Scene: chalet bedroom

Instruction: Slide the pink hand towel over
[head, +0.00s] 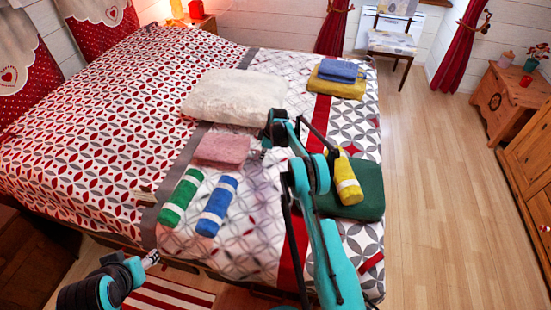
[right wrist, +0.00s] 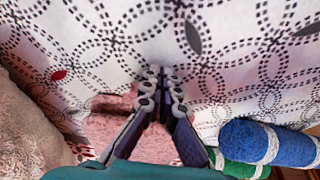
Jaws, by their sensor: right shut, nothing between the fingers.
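The pink hand towel (head: 222,149) lies flat and folded on the bed, just in front of the cream pillow. My right gripper (head: 263,153) is shut and empty at the towel's right side in the head view. In the right wrist view, the shut fingers (right wrist: 163,72) point at the patterned bedspread, and the pink towel (right wrist: 115,104) shows partly behind them. I cannot tell whether the fingers touch it. My left gripper (head: 151,259) is low at the left, off the bed's front edge, small and hard to read.
Rolled green (head: 181,197) and blue (head: 217,206) towels lie in front of the pink one. A yellow roll (head: 346,180) rests on a dark green folded towel (head: 366,199) to the right. The cream pillow (head: 236,98) lies behind. Patterned bedspread is bare between the blue roll and my right arm.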

